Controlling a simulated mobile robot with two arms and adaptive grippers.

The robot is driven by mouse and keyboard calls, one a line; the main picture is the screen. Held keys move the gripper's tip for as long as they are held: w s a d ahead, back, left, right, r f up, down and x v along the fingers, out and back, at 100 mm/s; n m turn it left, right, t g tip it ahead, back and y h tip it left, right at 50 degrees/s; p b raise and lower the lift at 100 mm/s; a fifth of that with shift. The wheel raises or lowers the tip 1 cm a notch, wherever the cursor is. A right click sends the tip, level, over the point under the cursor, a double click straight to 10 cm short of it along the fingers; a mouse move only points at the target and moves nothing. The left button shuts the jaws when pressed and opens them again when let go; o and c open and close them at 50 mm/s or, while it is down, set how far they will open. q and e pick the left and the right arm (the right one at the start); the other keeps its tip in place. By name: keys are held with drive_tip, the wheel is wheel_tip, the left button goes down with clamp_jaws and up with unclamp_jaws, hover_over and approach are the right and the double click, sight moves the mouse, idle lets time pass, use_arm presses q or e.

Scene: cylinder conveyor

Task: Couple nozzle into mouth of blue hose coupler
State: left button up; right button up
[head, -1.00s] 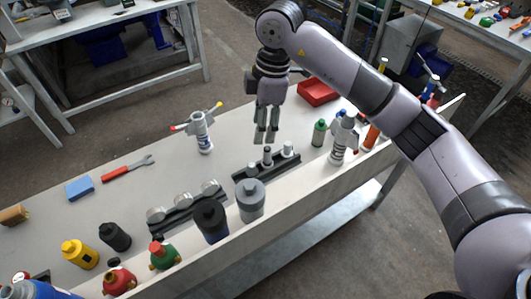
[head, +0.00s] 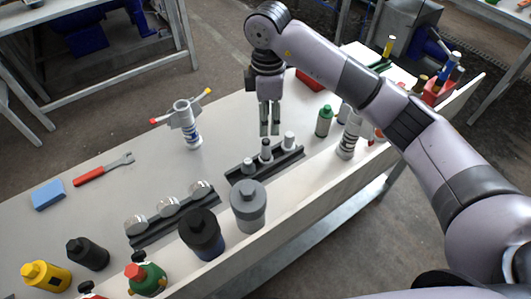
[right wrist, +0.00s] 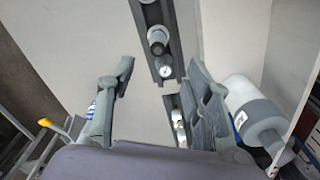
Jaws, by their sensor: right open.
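A grey coupler with a blue band (head: 191,137) stands upright on the white bench in the head view, with red-tipped and yellow-tipped levers at its top. In the right wrist view it is mostly hidden behind the left finger. Small nozzle-like fittings (head: 265,149) stand in a black rack (head: 292,157); the rack also shows in the right wrist view (right wrist: 161,62). My right gripper (head: 270,133) is open and empty, pointing down just above the middle fitting in the head view. Its spread fingers show in the right wrist view (right wrist: 163,98). My left gripper is not in view.
A second black rack (head: 170,226) holds round metal fittings. Grey (head: 248,207) and dark (head: 200,232) jars stand along the front edge. A green bottle (head: 323,121) and a banded cylinder (head: 348,140) stand to the right. A wrench (head: 103,169) and blue block (head: 47,195) lie left.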

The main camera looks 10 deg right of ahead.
sight(266, 150)
wheel_tip(266, 150, down, 8)
drive_tip(key=shift+f+p, duration=0.1)
drive_tip(key=shift+p, duration=0.4)
wheel_tip(266, 150, down, 4)
drive_tip(key=shift+w+a+f+p, duration=0.1)
drive_tip(key=shift+w+a+p, duration=0.05)
drive_tip(key=shift+p, duration=0.4)
drive_tip(key=shift+f, duration=0.5)
drive_tip(key=shift+c, duration=0.5)
clamp_jaws()
